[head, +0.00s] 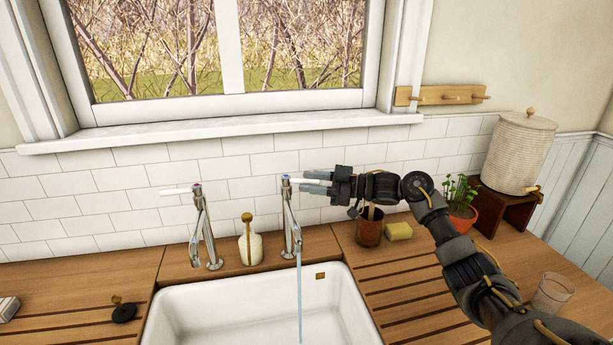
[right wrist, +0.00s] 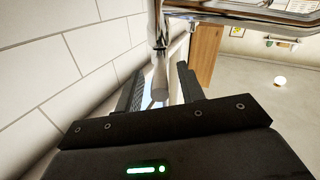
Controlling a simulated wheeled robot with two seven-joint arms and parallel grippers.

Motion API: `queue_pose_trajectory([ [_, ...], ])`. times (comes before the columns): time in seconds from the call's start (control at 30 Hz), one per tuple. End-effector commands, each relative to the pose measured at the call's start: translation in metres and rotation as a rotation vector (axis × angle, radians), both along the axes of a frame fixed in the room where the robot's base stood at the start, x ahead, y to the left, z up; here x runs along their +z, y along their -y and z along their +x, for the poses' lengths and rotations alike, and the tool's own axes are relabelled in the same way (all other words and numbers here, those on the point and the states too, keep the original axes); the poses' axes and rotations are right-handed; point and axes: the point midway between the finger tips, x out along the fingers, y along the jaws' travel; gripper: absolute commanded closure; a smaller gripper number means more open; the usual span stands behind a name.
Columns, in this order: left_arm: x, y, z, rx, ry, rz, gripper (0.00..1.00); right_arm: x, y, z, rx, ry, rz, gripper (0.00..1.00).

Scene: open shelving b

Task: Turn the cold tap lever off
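The cold tap (head: 291,220), a chrome tap with a bluish cap, stands at the right behind the sink, and water (head: 299,290) runs from its spout. Its pale lever (head: 297,180) points right, towards my right gripper (head: 314,182). In the right wrist view the lever end (right wrist: 160,83) lies between the two fingers of the right gripper (right wrist: 159,85), with gaps on both sides. The right gripper is open around the lever. The other tap (head: 203,225) stands at the left with its lever (head: 176,191) pointing left and no stream visible. My left gripper is not in view.
A white sink (head: 170,306) lies below the taps. A soap bottle (head: 249,243) stands between them. A glass (head: 552,293) stands far right. Tiled wall rises close behind.

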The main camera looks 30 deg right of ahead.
Motion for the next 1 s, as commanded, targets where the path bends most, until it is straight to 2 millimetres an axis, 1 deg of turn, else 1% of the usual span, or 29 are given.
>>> queue_pose_trajectory([
  [0.03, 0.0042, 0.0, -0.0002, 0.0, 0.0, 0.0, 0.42, 0.0017, -0.0047, 0.0038, 0.0, -0.002, 0.002, 0.61],
  [0.17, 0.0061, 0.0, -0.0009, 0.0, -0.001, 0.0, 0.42, 0.0008, -0.0113, 0.0091, 0.0, 0.0, 0.0, 0.61],
  [0.47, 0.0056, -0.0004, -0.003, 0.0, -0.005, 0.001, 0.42, -0.0005, -0.0128, 0.0104, -0.001, 0.0, -0.001, 0.61],
  [0.57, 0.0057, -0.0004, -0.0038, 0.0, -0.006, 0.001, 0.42, -0.0004, -0.0127, 0.0104, -0.001, 0.0, -0.001, 0.72],
  [0.77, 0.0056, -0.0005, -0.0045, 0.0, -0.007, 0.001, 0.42, -0.0004, -0.0125, 0.0103, -0.001, 0.0, -0.001, 0.98],
  [0.8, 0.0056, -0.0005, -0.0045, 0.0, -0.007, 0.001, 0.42, -0.0004, -0.0124, 0.0102, -0.001, 0.0, -0.001, 1.0],
  [1.0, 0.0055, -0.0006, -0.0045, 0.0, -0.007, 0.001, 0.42, -0.0006, -0.0121, 0.0102, -0.001, 0.0, -0.001, 1.0],
])
